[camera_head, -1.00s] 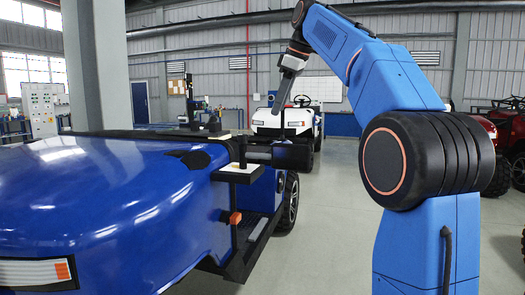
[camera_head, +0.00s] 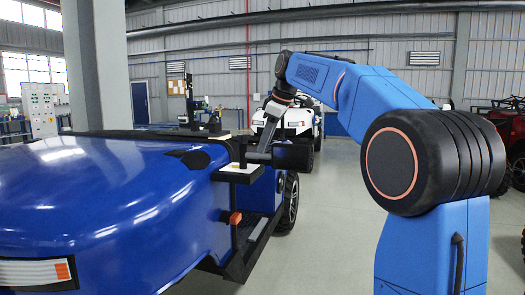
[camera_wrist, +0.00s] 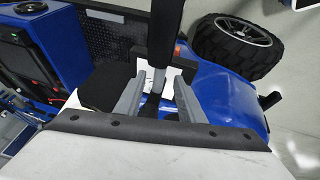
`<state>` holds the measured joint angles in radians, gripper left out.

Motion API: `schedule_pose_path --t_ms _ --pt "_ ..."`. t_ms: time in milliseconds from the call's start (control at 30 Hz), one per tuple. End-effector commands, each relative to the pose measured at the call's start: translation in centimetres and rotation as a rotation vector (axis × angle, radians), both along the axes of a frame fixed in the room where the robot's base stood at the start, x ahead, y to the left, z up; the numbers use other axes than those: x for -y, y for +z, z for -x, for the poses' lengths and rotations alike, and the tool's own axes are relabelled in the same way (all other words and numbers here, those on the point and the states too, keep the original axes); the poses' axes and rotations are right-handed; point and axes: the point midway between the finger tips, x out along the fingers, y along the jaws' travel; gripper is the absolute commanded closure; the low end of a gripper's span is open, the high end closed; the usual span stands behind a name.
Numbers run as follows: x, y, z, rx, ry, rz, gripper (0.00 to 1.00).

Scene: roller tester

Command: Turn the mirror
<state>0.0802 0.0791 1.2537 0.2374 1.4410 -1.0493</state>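The black mirror (camera_head: 291,156) sticks out from the side of the blue vehicle (camera_head: 110,200) on a short arm (camera_head: 258,157). My gripper (camera_head: 264,145) comes down from above over that arm, just left of the mirror head. In the wrist view my gripper (camera_wrist: 157,102) has its two grey fingers spread apart. A dark upright bar (camera_wrist: 165,28), seemingly part of the mirror or its arm, runs down between them. I cannot tell whether either finger touches it.
A tyre (camera_wrist: 236,46) and blue bodywork lie to the right in the wrist view. A white vehicle (camera_head: 290,122) stands behind, and a grey pillar (camera_head: 97,70) rises at left. Open floor (camera_head: 330,230) lies right of the blue vehicle.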

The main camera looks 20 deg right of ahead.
Motion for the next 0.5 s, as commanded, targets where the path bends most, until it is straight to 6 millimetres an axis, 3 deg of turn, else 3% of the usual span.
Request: schedule_pose_path --t_ms 200,500 --pt "-0.5 -2.3 -0.9 -0.001 0.0 0.0 0.64" --pt "-0.6 -3.0 -1.2 0.001 0.0 0.0 0.64"
